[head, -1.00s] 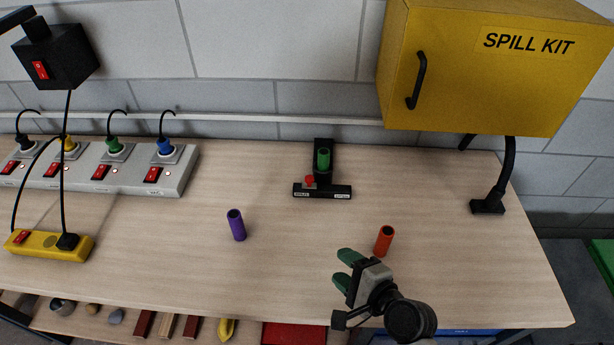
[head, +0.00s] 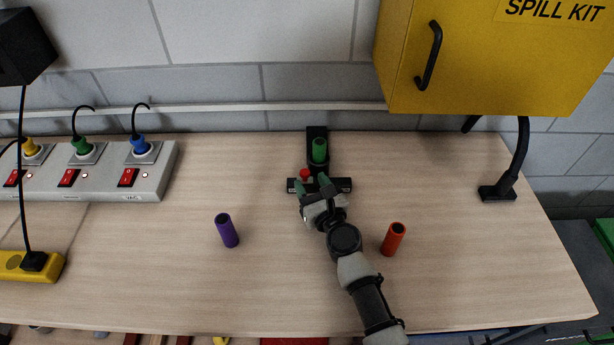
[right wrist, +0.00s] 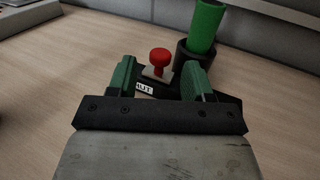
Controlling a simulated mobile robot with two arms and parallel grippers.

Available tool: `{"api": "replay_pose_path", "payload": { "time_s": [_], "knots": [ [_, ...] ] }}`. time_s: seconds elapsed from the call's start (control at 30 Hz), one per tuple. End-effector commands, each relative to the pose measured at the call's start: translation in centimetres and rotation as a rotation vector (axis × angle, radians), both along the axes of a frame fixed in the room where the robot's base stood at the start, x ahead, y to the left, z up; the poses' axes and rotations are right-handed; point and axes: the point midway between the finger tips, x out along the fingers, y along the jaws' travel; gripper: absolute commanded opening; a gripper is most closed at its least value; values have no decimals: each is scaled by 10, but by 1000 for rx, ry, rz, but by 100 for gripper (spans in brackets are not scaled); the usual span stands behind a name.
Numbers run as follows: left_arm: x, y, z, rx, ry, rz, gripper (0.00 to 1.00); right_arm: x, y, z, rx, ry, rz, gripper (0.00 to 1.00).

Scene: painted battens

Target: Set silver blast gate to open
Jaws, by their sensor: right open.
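The blast gate is a black T-shaped fixture (head: 317,134) near the back of the bench, with a green tube (head: 320,150) standing in its holder. A red knob (head: 305,174) on a small pale slide plate (right wrist: 156,73) sits at the left part of its front bar. A label partly hidden in the right wrist view reads "HUT" (right wrist: 145,88), just below the knob. My right gripper (head: 312,184) is open at the front bar. In the right wrist view its green fingers (right wrist: 160,72) stand either side of the knob, with gaps visible. My left gripper is out of view.
A grey power strip (head: 100,184) lies at left. A yellow spill kit cabinet (head: 490,75) overhangs the back right.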

Motion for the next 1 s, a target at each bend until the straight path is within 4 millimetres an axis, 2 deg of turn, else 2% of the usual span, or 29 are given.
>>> {"api": "replay_pose_path", "payload": {
  "time_s": [0.1, 0.2, 0.53, 0.87, 1.0],
  "knots": [
    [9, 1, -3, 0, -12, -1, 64, 15, 6, -1, -1, -1, 1, 51],
    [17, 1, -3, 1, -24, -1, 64, 22, 9, -1, -1, 0, 0, 51],
    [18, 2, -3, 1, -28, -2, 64, 25, 11, 0, -1, 1, 1, 51],
    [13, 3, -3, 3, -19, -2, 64, 25, 10, 0, -1, 1, 1, 2],
    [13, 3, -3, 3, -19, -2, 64, 25, 10, 0, -1, 1, 1, 0]
  ]
}}
